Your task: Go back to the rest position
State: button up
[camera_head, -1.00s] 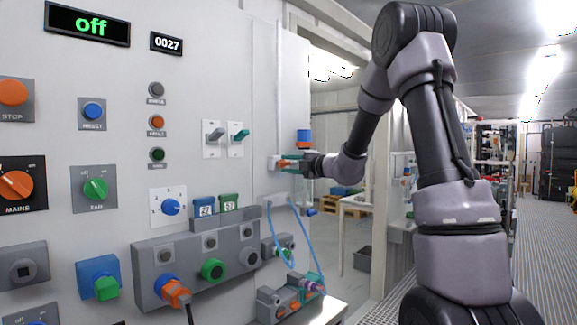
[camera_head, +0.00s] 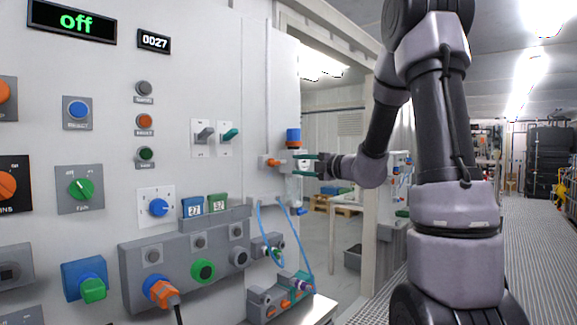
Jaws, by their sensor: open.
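My gripper (camera_head: 300,164) is at the end of my arm, to the right of the grey control panel (camera_head: 100,140). The vessel's clear body hangs below the fingers. I cannot tell whether the fingertips touch it; they look apart from the orange part.
The panel carries knobs, switches and a socket strip (camera_head: 190,255). Blue hoses (camera_head: 272,245) hang at its right edge. A white table (camera_head: 342,215) stands behind my arm. The floor at the right (camera_head: 530,250) is clear.

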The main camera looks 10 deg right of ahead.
jog(key=shift+v, duration=0.8)
jog(key=s+a+n+g, duration=0.45)
jog(key=s+n, duration=0.35)
jog(key=n, duration=0.2)
jog(key=s+a+n+g, duration=0.3)
jog(key=s+a+n, duration=0.2)
jog(key=s+n, duration=0.45)
jog(key=s+d+f+n+h, duration=0.1)
jog(key=s+d+n+h, duration=0.3)
jog(key=n, duration=0.7)
jog(key=s+d+f+n+h, duration=0.2)
jog(key=s+d+n+h, duration=0.2)
jog(key=s+n, duration=0.4)
jog(key=n, duration=0.4)
jog(key=shift+s+d, duration=0.2)
jog(key=shift+s, duration=0.2)
jog(key=shift+f, duration=0.1)
